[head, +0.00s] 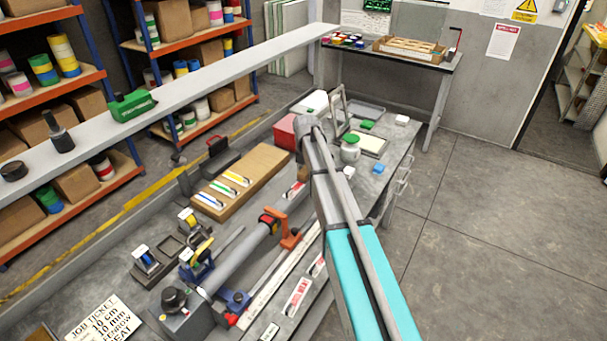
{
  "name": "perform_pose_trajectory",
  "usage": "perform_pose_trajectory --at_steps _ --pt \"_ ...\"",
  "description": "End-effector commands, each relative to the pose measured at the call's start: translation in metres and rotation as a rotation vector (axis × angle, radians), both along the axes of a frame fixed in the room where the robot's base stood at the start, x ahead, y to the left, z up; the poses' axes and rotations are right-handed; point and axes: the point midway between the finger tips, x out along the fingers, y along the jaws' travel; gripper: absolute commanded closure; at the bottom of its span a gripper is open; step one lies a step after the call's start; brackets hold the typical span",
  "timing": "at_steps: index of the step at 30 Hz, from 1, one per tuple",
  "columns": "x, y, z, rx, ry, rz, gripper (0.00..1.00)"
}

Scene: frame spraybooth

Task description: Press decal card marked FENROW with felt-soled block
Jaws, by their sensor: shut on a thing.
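My arm reaches up across the bench from the bottom of the head view. My gripper is not visible; the arm seems to hide it, so I cannot see what it holds. Small white cards with red print lie along the bench's near side: one card (296,298) at the front, another card (318,265) partly beside my arm. I cannot read FENROW on any of them. A job ticket (103,322) lies at the lower left, its text partly readable. I cannot pick out the felt-soled block.
A grey tube (238,262) sits in a clamp stand with an orange clamp (287,232). A brown board (243,182) holds coloured strips. A grey shelf (190,88) with a green tool (132,105) spans the back. Open floor (490,230) lies to the right.

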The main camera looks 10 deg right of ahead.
Motion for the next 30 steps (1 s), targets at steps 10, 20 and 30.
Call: perform_pose_trajectory --at_steps 10,20,30 --pt "0.003 -0.003 -0.001 -0.002 -0.002 -0.001 0.85" --pt "-0.002 0.001 -0.001 -0.001 -0.001 0.000 0.85" --pt "-0.014 0.013 0.000 0.000 0.000 0.000 0.85"
